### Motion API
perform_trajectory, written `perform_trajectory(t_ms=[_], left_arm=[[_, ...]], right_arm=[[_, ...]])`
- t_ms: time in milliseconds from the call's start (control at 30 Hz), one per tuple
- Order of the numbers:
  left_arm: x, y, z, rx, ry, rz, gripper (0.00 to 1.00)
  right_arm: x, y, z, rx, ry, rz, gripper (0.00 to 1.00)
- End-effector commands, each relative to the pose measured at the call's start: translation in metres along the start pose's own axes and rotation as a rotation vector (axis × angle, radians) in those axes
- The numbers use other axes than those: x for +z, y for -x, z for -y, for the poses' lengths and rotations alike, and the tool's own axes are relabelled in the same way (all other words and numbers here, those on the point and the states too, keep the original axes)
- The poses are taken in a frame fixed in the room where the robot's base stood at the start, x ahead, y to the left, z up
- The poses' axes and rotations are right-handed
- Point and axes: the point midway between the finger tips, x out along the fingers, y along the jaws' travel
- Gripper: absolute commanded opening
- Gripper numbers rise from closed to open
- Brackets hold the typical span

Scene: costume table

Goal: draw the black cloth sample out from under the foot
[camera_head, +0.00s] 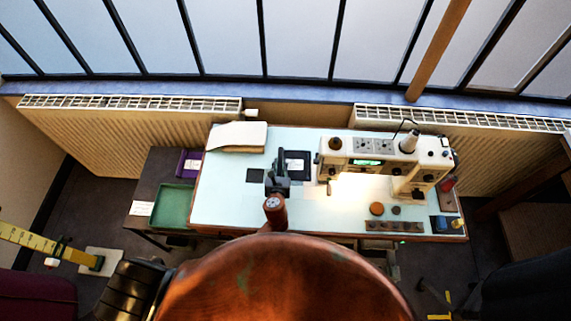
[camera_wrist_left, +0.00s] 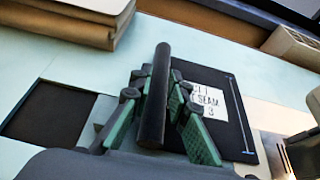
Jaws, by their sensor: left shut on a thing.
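My left gripper (camera_head: 277,183) is over the table, left of the sewing machine (camera_head: 378,160). In the left wrist view its green-padded fingers (camera_wrist_left: 157,110) are shut on a dark bar (camera_wrist_left: 161,70). I cannot tell whether the bar is part of the cloth sample. Behind it lies a flat black piece (camera_head: 305,170) with a white lettered label; in the left wrist view the piece (camera_wrist_left: 237,125) is partly covered by the fingers. A plain black square (camera_head: 255,175) lies to the left. The machine's foot is not clear. My right gripper is not in view.
A folded beige stack (camera_head: 237,136) lies at the back left of the table. A green tray (camera_head: 174,206) and a purple item (camera_head: 189,163) sit on the dark side table. Small round items (camera_head: 376,209) and a dark strip (camera_head: 394,226) lie in front of the machine. Radiators stand behind.

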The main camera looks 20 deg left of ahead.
Motion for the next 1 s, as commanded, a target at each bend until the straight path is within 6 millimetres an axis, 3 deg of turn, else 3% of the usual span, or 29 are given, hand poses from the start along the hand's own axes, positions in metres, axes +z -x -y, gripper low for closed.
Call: perform_trajectory(t_ms=[467, 500, 700, 800, 1000], left_arm=[[0.0, -0.001, -0.0064, -0.002, -0.001, 0.0, 0.0], [0.0, -0.001, -0.0063, -0.002, -0.001, 0.0, 0.17], [0.0, -0.0009, -0.0064, -0.002, -0.001, 0.0, 0.31], [0.0001, -0.0009, -0.0065, -0.001, -0.001, 0.0, 0.36], [0.0001, -0.0008, -0.0067, -0.001, 0.0, 0.0, 0.36]], right_arm=[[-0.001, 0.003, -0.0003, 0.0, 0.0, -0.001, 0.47], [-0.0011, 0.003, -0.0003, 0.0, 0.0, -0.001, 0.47], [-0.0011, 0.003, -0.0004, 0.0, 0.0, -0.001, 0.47], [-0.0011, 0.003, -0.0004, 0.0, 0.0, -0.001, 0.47], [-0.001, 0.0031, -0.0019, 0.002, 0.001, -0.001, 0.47]])
